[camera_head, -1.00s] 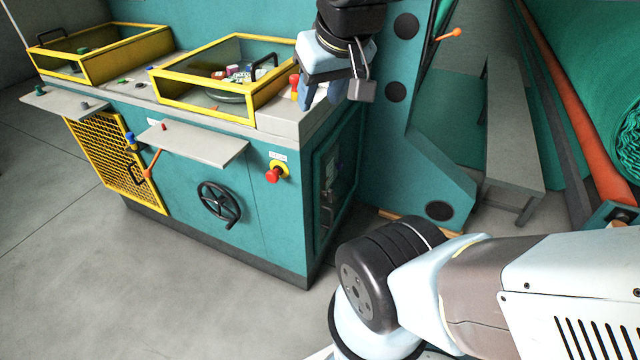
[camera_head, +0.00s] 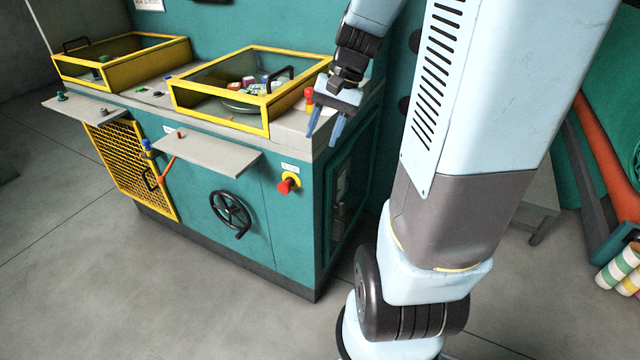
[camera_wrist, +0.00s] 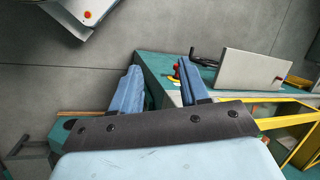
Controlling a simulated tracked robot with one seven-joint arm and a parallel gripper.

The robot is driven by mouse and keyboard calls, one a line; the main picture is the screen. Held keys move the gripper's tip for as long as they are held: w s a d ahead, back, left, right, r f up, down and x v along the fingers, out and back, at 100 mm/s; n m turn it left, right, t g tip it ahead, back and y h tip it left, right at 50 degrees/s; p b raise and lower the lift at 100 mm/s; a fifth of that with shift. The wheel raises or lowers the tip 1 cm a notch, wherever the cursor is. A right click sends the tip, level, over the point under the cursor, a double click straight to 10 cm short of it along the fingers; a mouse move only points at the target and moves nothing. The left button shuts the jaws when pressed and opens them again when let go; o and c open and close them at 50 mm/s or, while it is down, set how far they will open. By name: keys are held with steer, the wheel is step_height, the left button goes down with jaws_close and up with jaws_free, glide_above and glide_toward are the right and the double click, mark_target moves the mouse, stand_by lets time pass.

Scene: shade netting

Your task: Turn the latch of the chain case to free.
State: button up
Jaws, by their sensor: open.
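A yellow mesh door (camera_head: 128,165) with a black handle (camera_head: 150,180) is on the front of the teal machine, at left in the head view. A blue-topped fitting (camera_head: 147,148) and an orange lever (camera_head: 167,164) sit by its right edge. I cannot tell which of these is the chain case's latch or how it is set. My gripper (camera_head: 325,133) is open and empty, near the machine's front right corner and well right of the door. In the wrist view its two blue fingers (camera_wrist: 157,72) stand apart with nothing between them; the mesh door does not show there.
A grey shelf (camera_head: 208,153) juts from the front, above a black handwheel (camera_head: 230,213) that also shows in the wrist view (camera_wrist: 207,59). A red stop button (camera_head: 287,185) is close to my gripper. Yellow-framed covers (camera_head: 220,118) stand on top. The floor (camera_head: 190,290) in front is clear.

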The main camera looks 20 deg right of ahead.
steer(key=w+d+f+m+y, duration=0.5)
steer(key=d+f, duration=0.1)
steer(key=f, duration=0.4)
steer(key=w+d+f+m+t+y, duration=0.15)
steer(key=d+f+m+t, duration=0.35)
steer(key=f, duration=0.5)
steer(key=d+f+m+t+y, duration=0.25)
steer(key=d+f+m, duration=0.35)
steer(key=f, duration=0.4)
steer(key=m+t+h, duration=0.2)
steer(key=m+t, duration=0.4)
steer(key=t, duration=0.1)
glide_toward(344, 208)
steer(key=shift+g, duration=0.25)
steer(key=x, duration=1.1)
steer(key=shift+w+d+f, duration=0.1)
steer(key=shift+w+d, duration=0.1)
steer(key=shift+c, duration=0.3)
